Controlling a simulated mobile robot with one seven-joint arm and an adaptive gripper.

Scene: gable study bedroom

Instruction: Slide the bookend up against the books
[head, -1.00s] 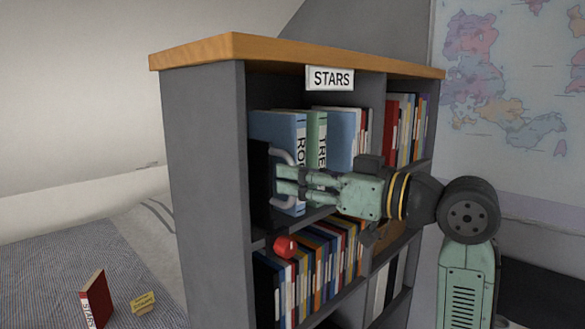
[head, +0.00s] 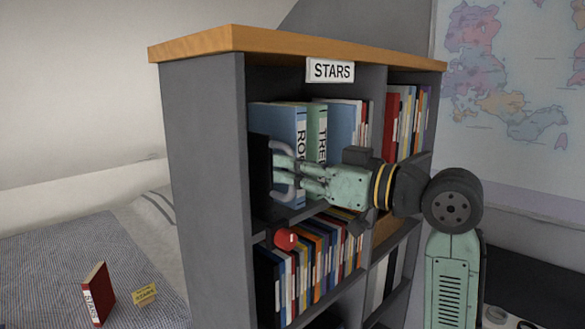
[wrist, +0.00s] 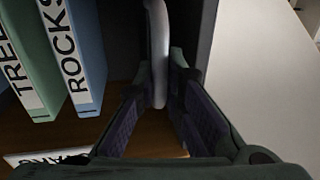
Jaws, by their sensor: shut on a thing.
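The black bookend (head: 258,178) stands upright at the left end of the upper left compartment. It has a light grey loop handle, which also shows in the wrist view (wrist: 157,45). My gripper (head: 284,172) is shut on this handle; in the wrist view its fingers (wrist: 160,88) lie on either side of it. The books start just right of the bookend: a blue ROCKS book (head: 300,150), a green TREES book (head: 320,125) and another blue one (head: 341,130). A gap shows between the ROCKS book (wrist: 78,60) and the handle. The bookend's foot is hidden.
The bookcase side (head: 205,180) closes the compartment at the left. A STARS sign (head: 331,71) hangs at the top edge. A red round thing (head: 285,239) sits below, before the lower books. A red STARS book (head: 98,295) and yellow card (head: 145,294) are on the bed.

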